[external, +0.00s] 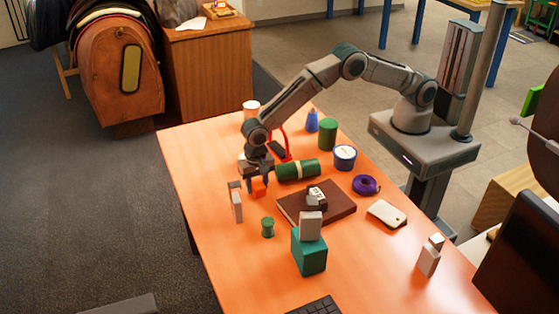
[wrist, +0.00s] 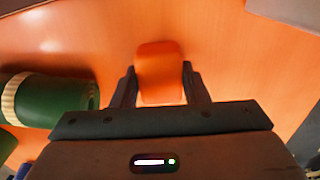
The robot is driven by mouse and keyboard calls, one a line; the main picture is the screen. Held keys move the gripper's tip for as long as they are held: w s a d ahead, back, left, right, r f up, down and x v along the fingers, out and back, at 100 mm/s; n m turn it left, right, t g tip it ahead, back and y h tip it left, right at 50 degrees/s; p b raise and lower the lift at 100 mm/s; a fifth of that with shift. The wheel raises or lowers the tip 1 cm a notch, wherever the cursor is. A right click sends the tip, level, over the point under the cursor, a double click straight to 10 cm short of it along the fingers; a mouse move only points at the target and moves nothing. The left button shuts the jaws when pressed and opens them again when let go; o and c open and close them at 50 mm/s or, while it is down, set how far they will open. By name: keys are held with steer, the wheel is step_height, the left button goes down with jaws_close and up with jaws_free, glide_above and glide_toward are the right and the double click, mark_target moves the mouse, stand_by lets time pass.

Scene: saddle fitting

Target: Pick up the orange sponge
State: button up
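The orange sponge (external: 259,188) is a small block on the orange tabletop, toward its left side. In the wrist view the sponge (wrist: 160,72) shows between the two dark fingers of my gripper (wrist: 159,69). In the external view my gripper (external: 258,182) points down right over the sponge, one finger on each side. The fingers are spread about as wide as the sponge. I see no clear squeeze on it, and any contact at its sides is hard to make out.
A green roll with pale bands (external: 297,170) lies close to the right of my gripper; it is at the left in the wrist view (wrist: 50,100). A brown book (external: 316,205) and a green spool (external: 267,227) are nearby.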

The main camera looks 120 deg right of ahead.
steer(key=shift+c, duration=1.3)
steer(key=shift+r, duration=0.1)
